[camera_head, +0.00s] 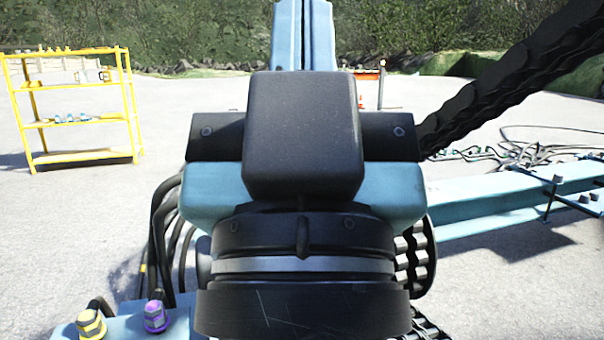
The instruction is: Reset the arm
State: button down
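A large black and light-blue jointed arm (303,135) fills the middle of the head view and looks like my own arm. It has a rounded black housing, a wide black round joint with a silver band below it, and a light-blue link rising behind to the top edge. My gripper is not in view, so its fingers and anything in them cannot be seen. The arm hides much of the ground straight ahead.
A yellow shelf rack (77,108) with small items stands at left. A light-blue beam (490,208) lies at right, with tangled dark cables (520,150) behind it. A thick black ribbed cable (510,85) slants across the upper right. Open paved ground lies between rack and arm.

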notch_tip(320, 180, up, 38)
jog(key=p, duration=3.7)
jog(key=shift+p, duration=0.3)
